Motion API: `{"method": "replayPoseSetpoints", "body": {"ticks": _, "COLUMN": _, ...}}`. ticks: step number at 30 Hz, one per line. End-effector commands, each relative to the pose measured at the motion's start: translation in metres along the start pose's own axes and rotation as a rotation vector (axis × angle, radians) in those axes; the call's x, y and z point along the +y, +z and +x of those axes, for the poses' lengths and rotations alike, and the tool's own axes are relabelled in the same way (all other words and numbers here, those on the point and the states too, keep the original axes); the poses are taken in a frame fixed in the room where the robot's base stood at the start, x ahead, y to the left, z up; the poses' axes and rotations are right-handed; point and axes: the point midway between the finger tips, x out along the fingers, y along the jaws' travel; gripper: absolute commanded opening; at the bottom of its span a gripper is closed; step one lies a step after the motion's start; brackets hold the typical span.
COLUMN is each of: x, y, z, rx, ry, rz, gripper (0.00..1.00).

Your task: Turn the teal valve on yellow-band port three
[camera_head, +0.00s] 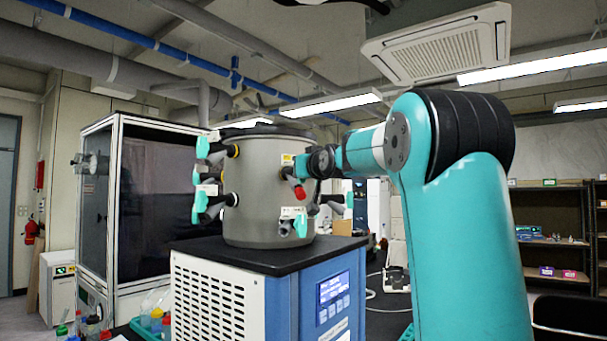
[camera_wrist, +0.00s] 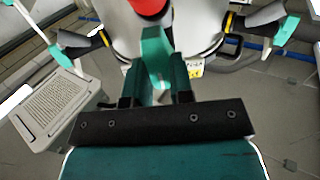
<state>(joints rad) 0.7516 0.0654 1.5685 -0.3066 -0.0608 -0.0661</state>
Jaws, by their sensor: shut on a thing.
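The grey drum chamber (camera_head: 268,190) of the freeze dryer carries several ports with teal valve handles around its side. My gripper (camera_head: 303,166) is at the upper right of the drum in the head view. In the wrist view my gripper (camera_wrist: 157,88) is shut on a teal valve handle (camera_wrist: 155,50), which stands between its fingers. A red part (camera_wrist: 150,7) shows just beyond that handle, and a red-tipped part (camera_head: 299,192) shows below my gripper in the head view. My gripper hides the held valve's port and its band in the head view.
Neighbouring ports with yellow bands (camera_wrist: 229,20) and teal handles (camera_wrist: 287,30) flank the held valve. More teal handles (camera_head: 202,147) stick out on the drum's left. The drum stands on a blue and white base unit (camera_head: 310,305). A glass-fronted cabinet (camera_head: 118,200) stands behind left.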

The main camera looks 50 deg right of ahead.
Motion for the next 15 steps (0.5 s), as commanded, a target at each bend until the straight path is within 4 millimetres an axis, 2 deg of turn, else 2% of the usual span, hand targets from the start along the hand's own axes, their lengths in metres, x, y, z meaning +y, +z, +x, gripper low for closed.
{"method": "replayPoseSetpoints", "body": {"ticks": 15, "x": 0.0001, "y": 0.0016, "z": 0.0004, "rx": -0.004, "ry": -0.001, "rz": 0.049, "gripper": 0.00}}
